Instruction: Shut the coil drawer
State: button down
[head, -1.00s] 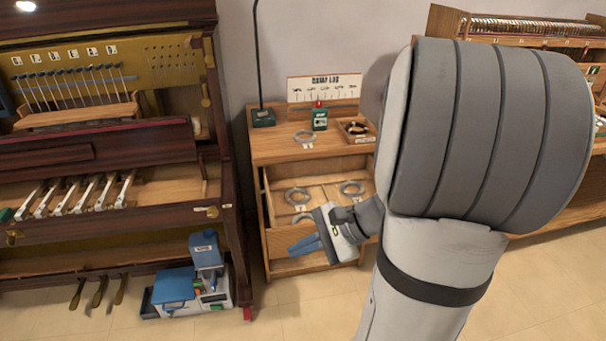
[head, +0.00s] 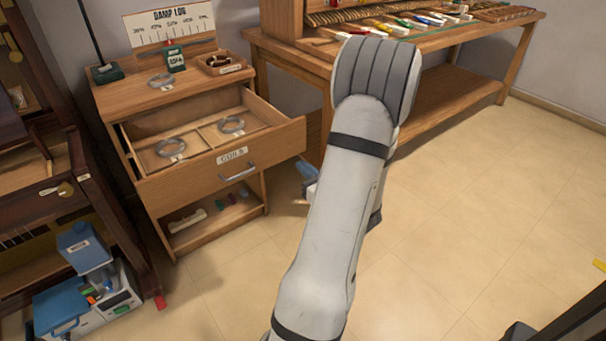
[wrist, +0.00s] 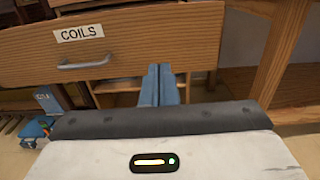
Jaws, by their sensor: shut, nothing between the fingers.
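The coil drawer (head: 200,181) is pulled out of the wooden cabinet, labelled "COILS", with a metal bar handle (head: 237,172) on its front. Metal coils (head: 171,147) lie in its compartments. In the wrist view the drawer front (wrist: 150,42) fills the upper left, with its handle (wrist: 84,64) left of the fingers. My gripper (wrist: 160,84) is shut and empty, its blue fingers pointing at the lower right part of the drawer front. I cannot tell whether they touch it. In the head view my arm hides most of the gripper; a bit of blue (head: 307,172) shows right of the drawer.
An open shelf (head: 215,212) with small items is under the drawer. A long workbench (head: 290,55) stands to the right, and a blue and white machine (head: 85,285) sits on the floor at left.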

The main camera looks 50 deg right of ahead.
aim_at(277, 145)
jog(key=b+x, duration=0.1)
jog(key=x, duration=0.9)
jog(key=shift+w+a+b, duration=0.1)
jog(key=shift+w+b, duration=0.2)
jog(key=shift+b, duration=0.05)
